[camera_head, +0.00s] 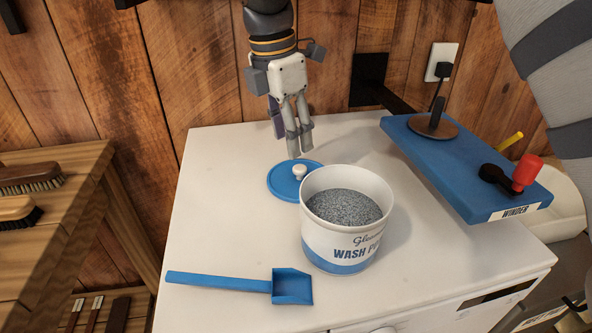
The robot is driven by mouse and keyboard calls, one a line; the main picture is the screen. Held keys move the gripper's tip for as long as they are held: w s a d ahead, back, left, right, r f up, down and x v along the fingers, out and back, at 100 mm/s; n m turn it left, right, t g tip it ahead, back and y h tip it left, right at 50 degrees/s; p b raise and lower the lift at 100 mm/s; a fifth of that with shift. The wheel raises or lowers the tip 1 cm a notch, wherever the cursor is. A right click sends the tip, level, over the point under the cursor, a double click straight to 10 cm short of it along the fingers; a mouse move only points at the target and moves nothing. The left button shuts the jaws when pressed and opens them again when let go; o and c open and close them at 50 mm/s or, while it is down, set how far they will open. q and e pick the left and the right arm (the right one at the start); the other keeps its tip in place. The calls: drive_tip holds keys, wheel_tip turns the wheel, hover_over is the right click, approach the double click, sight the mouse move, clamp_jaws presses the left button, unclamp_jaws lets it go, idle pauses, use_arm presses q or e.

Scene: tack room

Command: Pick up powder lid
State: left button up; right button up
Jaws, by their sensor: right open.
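The powder lid (283,183) is a flat blue disc with a white knob (299,171). It lies on the white machine top, just behind and left of the tub. The white and blue tub (335,240), marked "WASH", stands open and is full of grey speckled powder (343,206). The tub's rim hides a small part of the lid's right edge. My right gripper (297,142) points down above and behind the lid, with its fingertips just above the knob in the picture. It is open and empty. My left gripper is not in view.
A blue scoop (290,287) lies front left on the white machine top (225,225). A blue winder board (465,165) with a red-knobbed crank overhangs the right side. A wooden bench (60,220) with brushes stands left. The plank wall closes off the back.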

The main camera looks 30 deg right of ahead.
sight(300, 167)
drive_tip(key=f, duration=0.2)
drive_tip(key=d+f, duration=0.1)
drive_tip(key=f, duration=0.1)
drive_tip(key=d+f, duration=0.1)
drive_tip(key=f, duration=0.1)
drive_tip(key=shift+s+f, duration=0.1)
drive_tip(key=shift+f, duration=0.25)
clamp_jaws()
